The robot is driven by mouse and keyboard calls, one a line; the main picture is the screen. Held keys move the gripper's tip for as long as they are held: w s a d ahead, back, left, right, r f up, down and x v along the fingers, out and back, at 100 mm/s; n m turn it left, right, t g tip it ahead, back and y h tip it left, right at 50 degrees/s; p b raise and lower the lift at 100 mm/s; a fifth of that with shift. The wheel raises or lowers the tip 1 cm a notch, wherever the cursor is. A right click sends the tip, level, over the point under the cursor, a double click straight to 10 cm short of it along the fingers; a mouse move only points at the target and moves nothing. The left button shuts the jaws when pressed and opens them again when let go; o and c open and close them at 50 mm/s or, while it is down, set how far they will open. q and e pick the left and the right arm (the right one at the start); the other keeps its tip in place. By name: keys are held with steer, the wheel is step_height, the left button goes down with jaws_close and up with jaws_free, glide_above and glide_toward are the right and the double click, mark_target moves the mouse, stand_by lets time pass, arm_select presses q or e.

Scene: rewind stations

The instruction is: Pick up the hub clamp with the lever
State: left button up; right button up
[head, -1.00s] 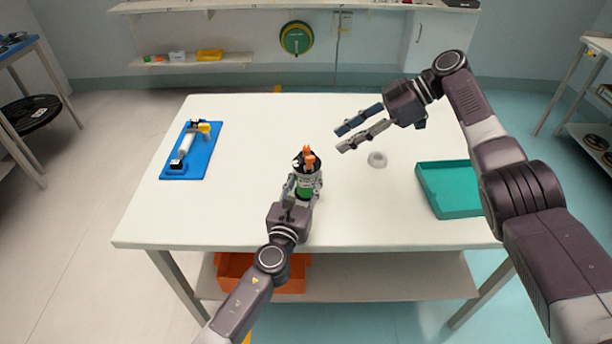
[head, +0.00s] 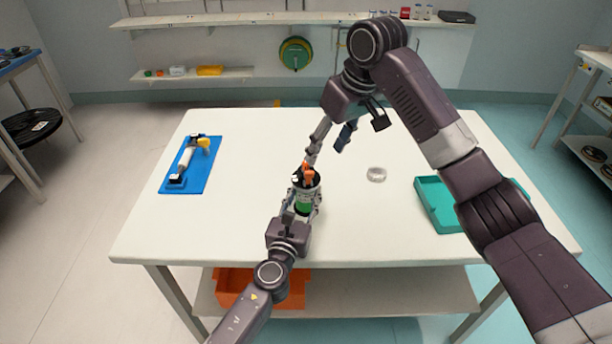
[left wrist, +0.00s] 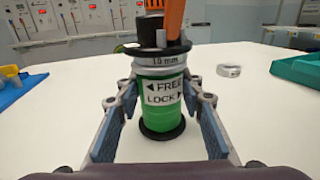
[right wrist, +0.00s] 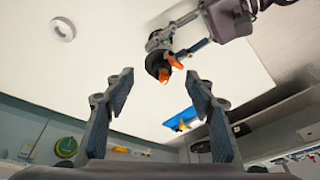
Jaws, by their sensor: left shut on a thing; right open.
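The hub clamp (head: 305,203) is a green cylinder with a grey collar, a black top and an orange lever (head: 308,172). My right gripper (head: 328,140) is open and empty, above and behind the lever. In the right wrist view the orange lever (right wrist: 172,62) appears beyond the open fingers (right wrist: 160,92).
A small grey ring (head: 376,174) lies on the white table (head: 250,145) right of the clamp. A teal tray (head: 436,207) is at the right. A blue board (head: 208,173) with a yellow-tipped tool is at the left. An orange bin (head: 232,288) sits on the lower shelf.

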mark_target(308, 168)
steer(key=shift+w+a+f+m+t+h, duration=0.25)
steer(key=shift+w+a+f+m, duration=0.4)
steer(key=shift+f, duration=0.85)
steer(key=shift+w+a+f+m+t+h, duration=0.15)
steer(key=shift+w+a+f+m+t, duration=0.2)
steer(key=shift+a+f, duration=0.75)
steer(key=shift+w+a+f+m+t+h, duration=0.2)
steer(key=shift+w+a+f+m, duration=0.3)
steer(key=shift+f, duration=1.35)
steer(key=shift+w+d, duration=0.1)
steer(key=shift+d, duration=0.05)
jaws_close()
step_height(308, 168, up, 10)
steer(key=shift+r, duration=0.1)
arm_select(q)
steer(key=o, duration=1.5)
steer(key=shift+c, duration=0.2)
steer(key=shift+s, duration=0.1)
